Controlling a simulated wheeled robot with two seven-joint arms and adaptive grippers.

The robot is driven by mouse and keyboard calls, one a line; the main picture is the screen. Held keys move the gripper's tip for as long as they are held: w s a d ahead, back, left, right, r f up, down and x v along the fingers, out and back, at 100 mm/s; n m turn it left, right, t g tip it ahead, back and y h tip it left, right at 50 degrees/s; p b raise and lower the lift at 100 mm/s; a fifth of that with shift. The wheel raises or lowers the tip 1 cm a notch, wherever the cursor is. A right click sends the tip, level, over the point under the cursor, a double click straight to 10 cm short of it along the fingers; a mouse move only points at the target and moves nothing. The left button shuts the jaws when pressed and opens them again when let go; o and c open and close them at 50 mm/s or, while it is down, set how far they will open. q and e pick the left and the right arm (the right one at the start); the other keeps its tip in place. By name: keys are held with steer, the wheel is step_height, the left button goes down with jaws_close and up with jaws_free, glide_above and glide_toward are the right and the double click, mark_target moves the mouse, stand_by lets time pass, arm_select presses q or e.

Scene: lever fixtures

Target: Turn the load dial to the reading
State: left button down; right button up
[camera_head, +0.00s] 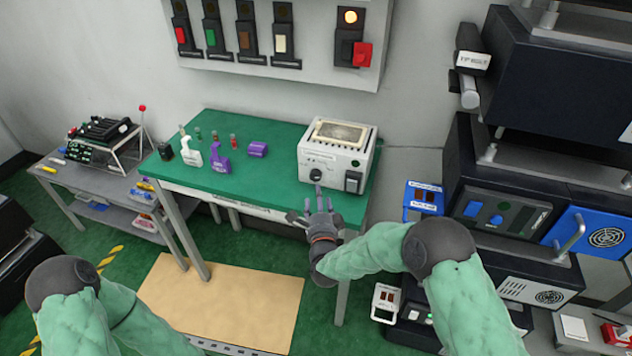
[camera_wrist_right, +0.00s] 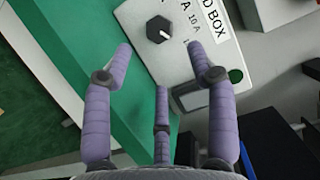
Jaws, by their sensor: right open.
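The load box (camera_head: 336,160) is a white case with a pale top plate, standing on the right end of the green table. Its load dial (camera_head: 316,175) is a black knob on the front face. In the right wrist view the dial (camera_wrist_right: 159,29) shows a light pointer mark, with "10 A" printed beside it. My right gripper (camera_head: 318,198) is just in front of the box, below the dial. In the right wrist view its fingers (camera_wrist_right: 162,75) are spread, with nothing between them, apart from the dial. My left gripper is not visible; only my left arm shows.
The green table (camera_head: 215,185) carries white and purple bottles (camera_head: 220,157) left of the box. A black switch (camera_head: 353,182) sits on the box's front right. A wall panel (camera_head: 290,40) with several switches hangs above. Dark equipment racks (camera_head: 500,200) stand close on the right.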

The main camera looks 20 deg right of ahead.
mark_target(316, 178)
steer(key=b+x, duration=0.1)
steer(key=x, duration=0.7)
steer(key=shift+b, duration=0.4)
steer(key=c, duration=1.1)
